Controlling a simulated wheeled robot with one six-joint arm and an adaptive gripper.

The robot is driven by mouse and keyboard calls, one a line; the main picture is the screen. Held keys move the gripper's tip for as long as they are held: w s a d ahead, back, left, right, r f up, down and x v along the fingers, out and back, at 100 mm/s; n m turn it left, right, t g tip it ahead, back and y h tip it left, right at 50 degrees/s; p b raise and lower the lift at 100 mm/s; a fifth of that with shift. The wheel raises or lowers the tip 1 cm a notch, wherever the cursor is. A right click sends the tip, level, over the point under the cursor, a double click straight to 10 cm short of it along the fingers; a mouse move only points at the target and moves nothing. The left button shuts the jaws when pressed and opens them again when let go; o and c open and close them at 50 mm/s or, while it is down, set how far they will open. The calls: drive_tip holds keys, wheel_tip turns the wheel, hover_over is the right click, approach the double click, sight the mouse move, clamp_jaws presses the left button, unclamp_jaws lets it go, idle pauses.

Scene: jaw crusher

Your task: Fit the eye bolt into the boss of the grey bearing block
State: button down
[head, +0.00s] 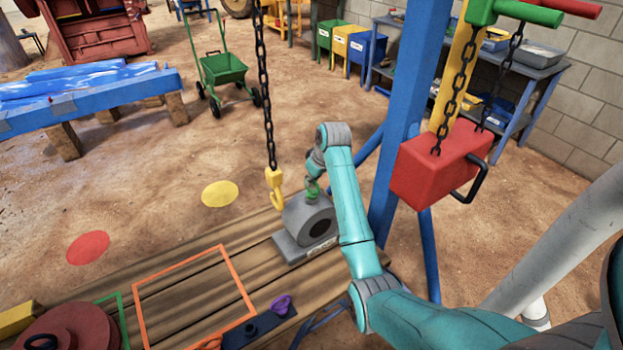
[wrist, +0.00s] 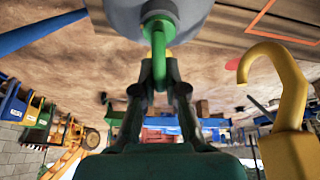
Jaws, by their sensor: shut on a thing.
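The grey bearing block (head: 308,220) stands on the wooden bench, with a round dark bore in its front face. My gripper (head: 314,178) is directly above it, pointing down. It is shut on a green eye bolt (head: 312,190), held at the top of the block. In the wrist view, which is upside down, my fingers (wrist: 158,82) grip the green eye bolt (wrist: 158,40) by its ring. Its collar end meets the boss (wrist: 160,9) on the block (wrist: 185,18). The shank is not visible, and I cannot tell how deep it sits.
A yellow hook (head: 274,188) on a chain hangs close to the block's left; it looms in the wrist view (wrist: 290,95). A purple eye bolt (head: 281,305) stands in a dark blue rack (head: 262,328). An orange frame outline (head: 190,262) marks the bench.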

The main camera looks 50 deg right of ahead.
drive_tip(key=c, duration=1.2)
unclamp_jaws()
drive_tip(key=shift+o, duration=0.2)
drive_tip(key=shift+v, duration=3.75)
